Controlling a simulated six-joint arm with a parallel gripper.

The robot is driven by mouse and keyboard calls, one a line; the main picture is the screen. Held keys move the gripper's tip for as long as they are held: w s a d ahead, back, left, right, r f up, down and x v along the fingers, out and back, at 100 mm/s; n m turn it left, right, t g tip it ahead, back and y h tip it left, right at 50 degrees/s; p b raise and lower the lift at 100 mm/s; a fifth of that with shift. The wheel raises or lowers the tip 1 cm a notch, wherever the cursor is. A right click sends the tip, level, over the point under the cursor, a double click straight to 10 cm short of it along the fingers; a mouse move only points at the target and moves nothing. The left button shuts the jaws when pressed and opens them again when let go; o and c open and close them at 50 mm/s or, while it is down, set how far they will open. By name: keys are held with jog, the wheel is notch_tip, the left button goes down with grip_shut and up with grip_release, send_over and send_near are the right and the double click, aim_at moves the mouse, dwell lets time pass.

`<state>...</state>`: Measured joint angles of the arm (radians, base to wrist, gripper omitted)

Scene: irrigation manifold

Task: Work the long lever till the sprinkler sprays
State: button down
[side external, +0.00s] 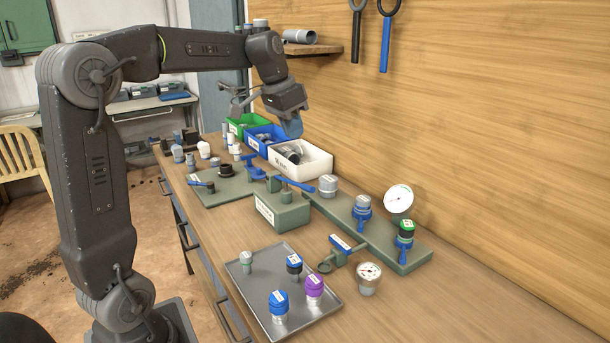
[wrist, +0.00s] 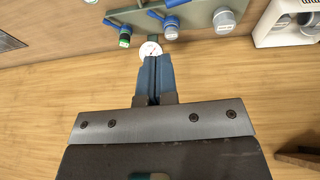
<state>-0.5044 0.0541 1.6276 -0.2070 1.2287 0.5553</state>
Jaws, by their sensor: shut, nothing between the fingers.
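A long blue lever (side external: 295,185) lies nearly flat on top of a labelled green box (side external: 281,211) in the middle of the bench in the side view. A green manifold plate (side external: 345,219) beside it carries grey, blue-collared and green-capped fittings; the green-capped one (side external: 405,235) also shows in the wrist view (wrist: 125,38). I cannot tell which fitting is the sprinkler, and I see no spray. My gripper (side external: 293,128) is above the bins at the back, away from the lever. Its blue fingers (wrist: 153,80) are together and hold nothing.
A white bin (side external: 312,169) and blue and green bins stand below my gripper, by the wooden wall. A white gauge (side external: 398,199) stands by the manifold. A metal tray (side external: 252,287) with capped fittings and a loose blue-handled valve (side external: 342,245) lie nearer the front.

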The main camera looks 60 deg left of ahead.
send_over(305, 186)
jog(key=s+a, duration=0.2)
jog(key=s, duration=0.1)
jog(key=shift+w+f, duration=0.1)
jog(key=shift+f, duration=0.1)
jog(key=x, duration=0.8)
jog(key=s+d+x, duration=0.1)
jog(key=x, duration=0.4)
jog(key=shift+s+f, duration=0.1)
jog(key=shift+f, duration=0.05)
jog(key=shift+d+f, duration=0.15)
jog(key=shift+f, duration=0.3)
